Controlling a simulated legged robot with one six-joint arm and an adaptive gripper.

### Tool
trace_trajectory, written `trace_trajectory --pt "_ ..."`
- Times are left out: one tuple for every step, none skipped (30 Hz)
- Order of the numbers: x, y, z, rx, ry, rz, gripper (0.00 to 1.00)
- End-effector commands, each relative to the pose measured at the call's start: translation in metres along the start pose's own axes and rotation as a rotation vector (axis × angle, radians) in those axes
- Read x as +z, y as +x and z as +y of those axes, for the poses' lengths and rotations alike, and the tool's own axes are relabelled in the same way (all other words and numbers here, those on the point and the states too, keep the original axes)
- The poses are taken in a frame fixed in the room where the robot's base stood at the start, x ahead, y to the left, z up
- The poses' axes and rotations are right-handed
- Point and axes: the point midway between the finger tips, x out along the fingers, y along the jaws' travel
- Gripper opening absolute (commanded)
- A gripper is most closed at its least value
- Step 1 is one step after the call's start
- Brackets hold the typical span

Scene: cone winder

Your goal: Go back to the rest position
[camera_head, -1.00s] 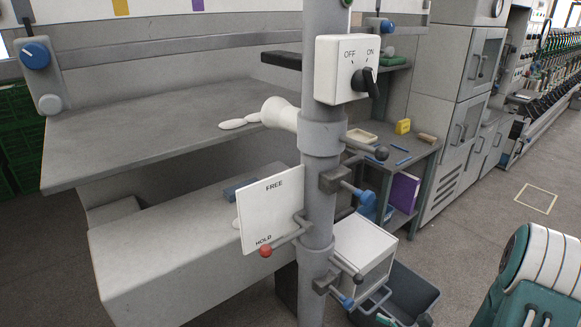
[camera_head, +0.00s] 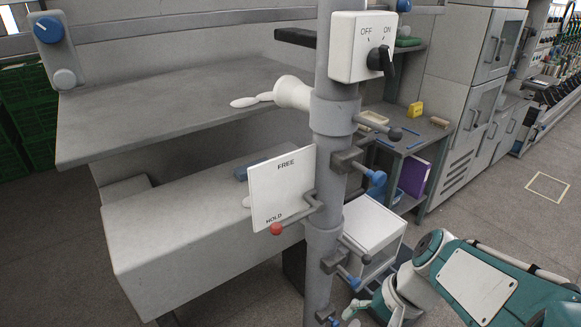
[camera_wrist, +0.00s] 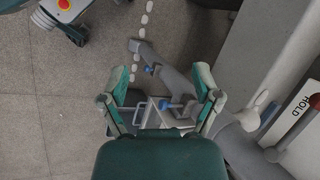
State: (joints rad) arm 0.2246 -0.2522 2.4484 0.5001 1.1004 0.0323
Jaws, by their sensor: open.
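My gripper (camera_head: 372,305) is at the bottom of the head view, at the end of my teal and white arm, low and just right of the grey post (camera_head: 325,200). In the wrist view my gripper (camera_wrist: 161,84) has its two teal fingers spread wide with nothing held between them. The post and its blue-knobbed clamps (camera_wrist: 168,78) show beyond and between the fingers. From these views I cannot tell whether the fingers touch anything.
The post carries an OFF/ON switch box (camera_head: 361,47), a white cone (camera_head: 292,93) and a FREE/HOLD plate (camera_head: 283,187). The red-knobbed lever (camera_head: 276,229) is at HOLD. A white box (camera_head: 372,226) stands behind the post. Open floor (camera_head: 500,205) lies right.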

Motion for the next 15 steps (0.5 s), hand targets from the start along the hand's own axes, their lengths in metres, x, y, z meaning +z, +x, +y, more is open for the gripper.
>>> trace_trajectory --pt "0.005 -0.009 -0.001 0.035 -0.073 0.059 0.81" --pt "0.007 -0.013 0.000 0.057 -0.114 0.093 0.81" --pt "0.009 -0.020 0.000 0.086 -0.168 0.140 0.81" --pt "0.011 -0.025 0.000 0.107 -0.208 0.174 0.81" --pt "0.012 -0.030 0.001 0.128 -0.248 0.210 0.81" --pt "0.015 -0.037 0.001 0.155 -0.300 0.258 0.81" --pt "0.016 -0.043 0.001 0.174 -0.339 0.296 0.81" --pt "0.018 -0.048 0.001 0.193 -0.377 0.332 0.81" --pt "0.019 -0.056 0.000 0.217 -0.425 0.380 0.81" --pt "0.021 -0.061 0.000 0.233 -0.458 0.415 0.81" --pt "0.022 -0.067 0.000 0.247 -0.489 0.446 0.81" --pt "0.024 -0.073 -0.001 0.264 -0.525 0.485 0.81" --pt "0.025 -0.077 -0.001 0.275 -0.547 0.509 0.81" --pt "0.025 -0.080 -0.001 0.285 -0.567 0.529 0.81" --pt "0.026 -0.084 -0.001 0.295 -0.588 0.553 0.81"
